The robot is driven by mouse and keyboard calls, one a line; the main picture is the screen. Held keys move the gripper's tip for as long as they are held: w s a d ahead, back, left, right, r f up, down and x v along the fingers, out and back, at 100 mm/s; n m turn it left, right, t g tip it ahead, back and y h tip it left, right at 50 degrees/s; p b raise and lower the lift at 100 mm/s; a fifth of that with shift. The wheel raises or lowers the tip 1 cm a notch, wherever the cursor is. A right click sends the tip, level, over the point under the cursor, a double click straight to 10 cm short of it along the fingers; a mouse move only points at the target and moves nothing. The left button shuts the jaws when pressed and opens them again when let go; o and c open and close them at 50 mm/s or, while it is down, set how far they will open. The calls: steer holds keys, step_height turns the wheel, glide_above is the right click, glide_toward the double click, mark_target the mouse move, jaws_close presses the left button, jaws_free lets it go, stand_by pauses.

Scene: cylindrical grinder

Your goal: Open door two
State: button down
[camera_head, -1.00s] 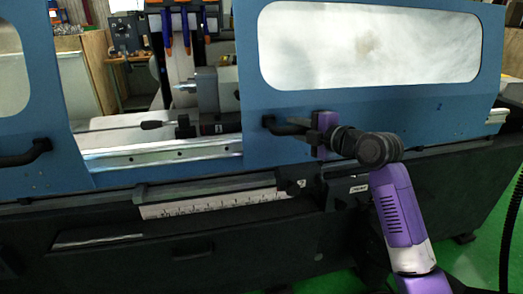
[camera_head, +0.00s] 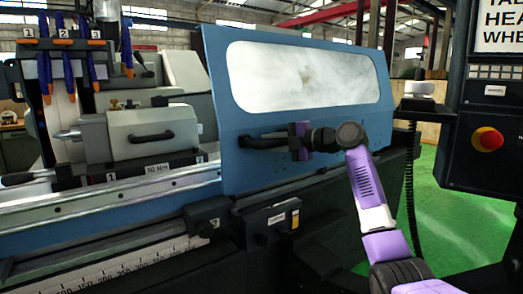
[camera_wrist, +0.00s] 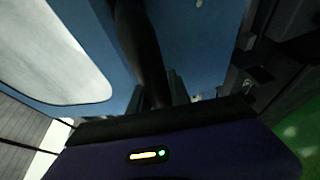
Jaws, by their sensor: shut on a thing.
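The blue sliding door (camera_head: 300,110) with its large cloudy window stands at the right of the machine's opening in the head view. Its black bar handle (camera_head: 256,142) is at the lower left of the door. My gripper (camera_head: 291,141) reaches the handle from the right and is shut on it. In the wrist view, the dark handle (camera_wrist: 138,45) runs down between my fingers (camera_wrist: 160,96) in front of the blue door panel (camera_wrist: 200,45). The finger contact is dark and partly hidden.
To the left of the door the opening shows a grey workhead (camera_head: 150,135) and blue coolant hoses (camera_head: 94,60). A metal rail (camera_head: 130,200) runs below. A control panel with a red button (camera_head: 487,139) stands at right, with a coiled cable (camera_head: 410,185) beside it.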

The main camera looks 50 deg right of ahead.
mark_target(283, 143)
steer(key=shift+f, duration=0.1)
steer(key=c, duration=1.2)
jaws_free()
steer(key=shift+w, duration=0.1)
steer(key=shift+d, duration=0.1)
steer(key=shift+s+d+r, duration=0.1)
steer(key=shift+s+r, duration=0.15)
steer(key=shift+s, duration=1.05)
steer(key=shift+s+d+r, duration=0.1)
steer(key=shift+s+r, duration=0.15)
steer(key=shift+s, duration=1)
steer(key=shift+s+d+r, duration=0.1)
steer(key=shift+s+r, duration=0.15)
steer(key=shift+s, duration=1.05)
